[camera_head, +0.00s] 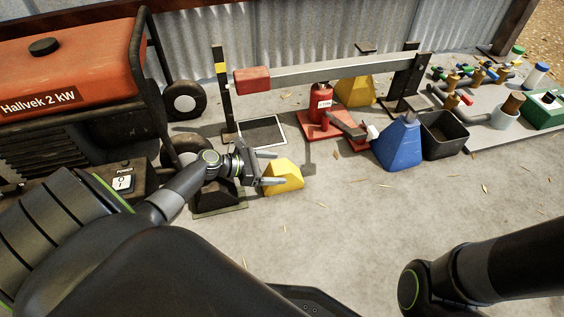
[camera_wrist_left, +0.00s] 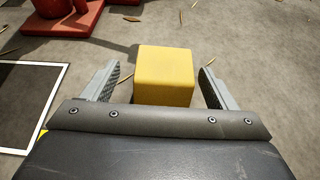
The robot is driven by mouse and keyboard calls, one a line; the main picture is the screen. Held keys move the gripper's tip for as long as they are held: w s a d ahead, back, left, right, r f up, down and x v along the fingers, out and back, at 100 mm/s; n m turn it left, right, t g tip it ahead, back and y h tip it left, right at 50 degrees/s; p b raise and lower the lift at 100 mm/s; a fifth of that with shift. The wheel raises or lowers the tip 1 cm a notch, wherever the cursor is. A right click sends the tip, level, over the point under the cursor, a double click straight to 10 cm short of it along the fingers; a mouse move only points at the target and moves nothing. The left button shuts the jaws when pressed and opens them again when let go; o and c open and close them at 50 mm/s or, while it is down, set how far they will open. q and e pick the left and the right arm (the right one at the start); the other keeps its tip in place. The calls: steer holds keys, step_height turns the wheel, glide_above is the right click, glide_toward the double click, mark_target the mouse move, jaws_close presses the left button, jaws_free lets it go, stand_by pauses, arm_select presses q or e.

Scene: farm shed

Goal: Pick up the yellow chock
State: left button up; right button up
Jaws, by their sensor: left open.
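The yellow chock (camera_head: 284,177) is a small wedge-shaped block on the concrete floor, right of the generator. My left gripper (camera_head: 275,168) is open at the chock. In the left wrist view the chock (camera_wrist_left: 165,75) lies between the two fingers of the left gripper (camera_wrist_left: 160,85), with a gap on each side. Neither finger seems to touch it there. My right arm comes in at the lower right of the head view; its gripper is not seen.
A red generator (camera_head: 75,70) stands at the left. A blue wedge (camera_head: 399,145), a black bin (camera_head: 443,134) and a red bottle jack (camera_head: 320,103) stand beyond the chock. A barrier beam (camera_head: 320,72) spans the back.

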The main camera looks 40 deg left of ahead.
mark_target(293, 169)
arm_select(q)
steer(key=b+x, duration=0.2)
steer(key=x, duration=0.2)
steer(key=shift+s+d, duration=0.1)
steer(key=shift+d, duration=0.1)
steer(key=shift+r, duration=0.1)
steer(key=shift+c, duration=0.3)
steer(key=c, duration=1.4)
steer(key=shift+r, duration=0.2)
